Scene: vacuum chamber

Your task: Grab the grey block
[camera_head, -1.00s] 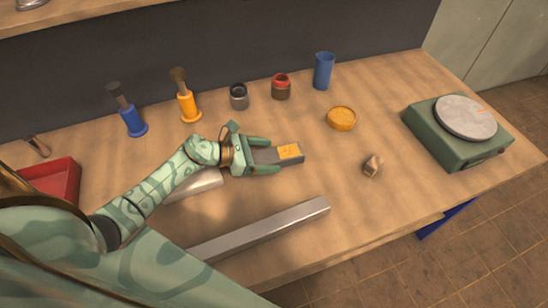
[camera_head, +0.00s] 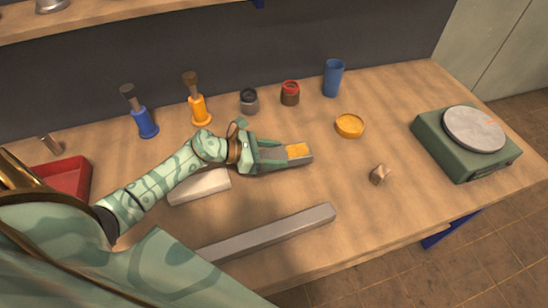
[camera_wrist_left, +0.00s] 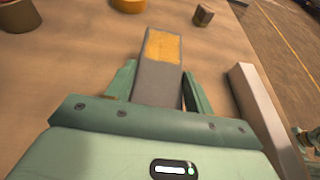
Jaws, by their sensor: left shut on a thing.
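The grey block (camera_head: 306,160) is a long bar with a yellow-orange patch on top near its far end. It lies between the fingers of my left gripper (camera_head: 284,155) in the head view. In the left wrist view the grey block (camera_wrist_left: 158,85) runs straight out from the palm, with a green finger on each side. My left gripper (camera_wrist_left: 160,88) is shut on it. I cannot tell whether the block still touches the table.
A long grey metal bar (camera_head: 270,233) lies in front, and a pale block (camera_head: 200,187) lies under my left forearm. A small brown lump (camera_head: 380,174), yellow dish (camera_head: 349,125) and green scale (camera_head: 462,150) are to the right. Brushes, jars and a blue cup (camera_head: 333,77) line the back.

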